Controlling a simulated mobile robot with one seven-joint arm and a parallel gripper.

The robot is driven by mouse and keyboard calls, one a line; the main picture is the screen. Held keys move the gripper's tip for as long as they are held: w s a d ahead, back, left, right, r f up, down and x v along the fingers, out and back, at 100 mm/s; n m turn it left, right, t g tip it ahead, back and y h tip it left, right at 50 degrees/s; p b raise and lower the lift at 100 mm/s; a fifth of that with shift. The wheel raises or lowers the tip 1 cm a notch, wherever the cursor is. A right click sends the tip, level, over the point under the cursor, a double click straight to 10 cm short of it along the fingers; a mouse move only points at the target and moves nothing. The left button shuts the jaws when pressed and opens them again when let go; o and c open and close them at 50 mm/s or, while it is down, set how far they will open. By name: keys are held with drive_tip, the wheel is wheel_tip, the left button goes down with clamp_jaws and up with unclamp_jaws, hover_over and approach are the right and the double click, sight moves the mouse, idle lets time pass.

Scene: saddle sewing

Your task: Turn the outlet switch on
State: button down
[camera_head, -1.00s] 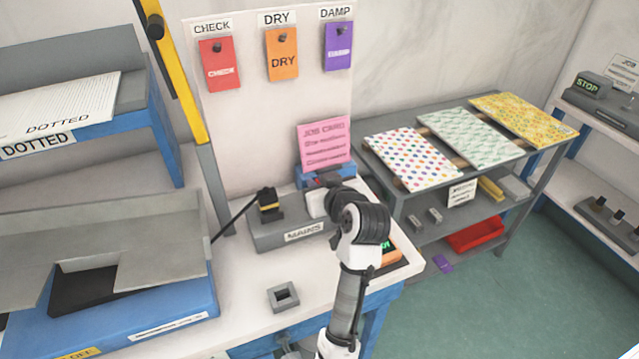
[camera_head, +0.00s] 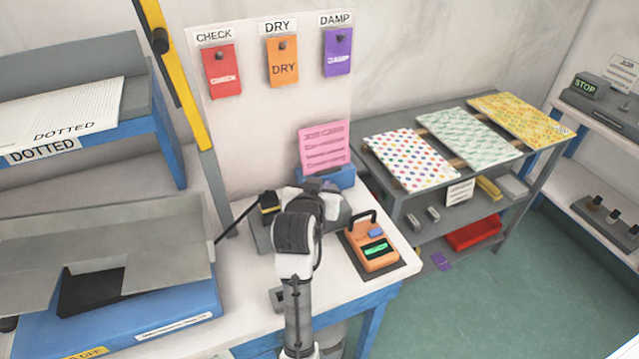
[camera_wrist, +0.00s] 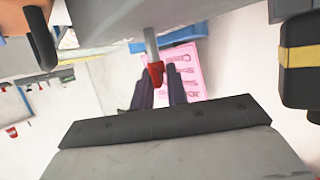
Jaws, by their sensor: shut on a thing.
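The grey outlet box (camera_head: 262,238) stands on the white bench below the sign board; my arm covers its right part in the head view. It also shows along the top of the wrist view (camera_wrist: 110,22). A grey switch lever with a red tip (camera_wrist: 155,72) sticks out from it. My gripper (camera_wrist: 157,88) has its two dark fingers on either side of the red tip and is shut on it. The fingers are hidden behind my arm in the head view. A black plug with a yellow band (camera_head: 269,203) sits at the box's left end, with a cable running left.
An orange meter with a green display (camera_head: 375,250) stands right of my arm. A pink job card (camera_head: 323,147) stands behind the box. A small grey square holder (camera_head: 277,297) is partly behind my arm. The blue tray (camera_head: 150,315) lies at left.

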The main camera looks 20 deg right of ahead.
drive_tip(key=shift+m+g+h, duration=0.7)
drive_tip(key=shift+m+h, duration=0.1)
drive_tip(key=shift+m, duration=0.1)
drive_tip(key=shift+f, duration=0.1)
drive_tip(key=c, duration=1.6)
unclamp_jaws()
drive_tip(key=shift+o, duration=0.2)
